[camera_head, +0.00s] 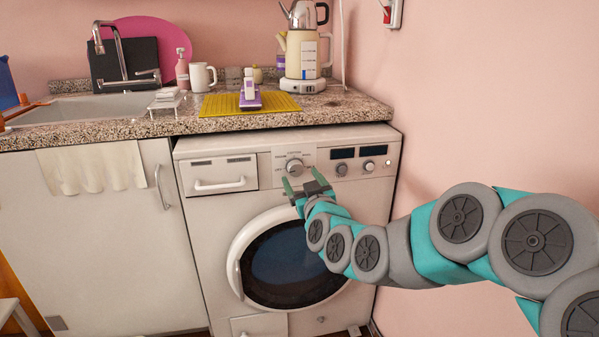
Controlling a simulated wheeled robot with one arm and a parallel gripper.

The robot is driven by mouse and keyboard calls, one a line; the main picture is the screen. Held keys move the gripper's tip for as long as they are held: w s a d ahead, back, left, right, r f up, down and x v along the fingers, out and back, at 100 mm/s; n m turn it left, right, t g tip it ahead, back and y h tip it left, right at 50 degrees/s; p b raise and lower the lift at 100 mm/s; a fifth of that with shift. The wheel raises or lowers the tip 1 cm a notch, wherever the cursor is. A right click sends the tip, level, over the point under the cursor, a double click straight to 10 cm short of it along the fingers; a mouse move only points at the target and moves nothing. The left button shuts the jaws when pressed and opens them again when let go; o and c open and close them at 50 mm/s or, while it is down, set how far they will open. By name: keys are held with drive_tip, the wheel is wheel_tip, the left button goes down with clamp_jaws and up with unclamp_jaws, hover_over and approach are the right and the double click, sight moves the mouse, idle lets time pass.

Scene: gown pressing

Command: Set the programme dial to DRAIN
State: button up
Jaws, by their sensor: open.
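The programme dial (294,168) is a round pale knob on the washing machine's front panel, right of the detergent drawer. Small markings surround it, too small to read, so I cannot tell which setting it points to. The white washing machine (212,217) stands under the worktop with its round door closed. My gripper (303,181) is open, its two fingers pointing up toward the panel just below the dial. The fingers look apart from the dial, but I cannot tell the exact distance. Nothing is between the fingers.
Two smaller knobs (341,169) (369,165) and dark displays (343,153) sit right of the dial. The detergent drawer (222,175) is shut. The granite worktop (345,112) overhangs above, holding a yellow mat (215,105), a mug and a kettle. A pink wall (480,100) bounds the right.

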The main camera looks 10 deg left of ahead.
sight(297, 171)
drive_tip(key=shift+x, duration=1.8)
clamp_jaws()
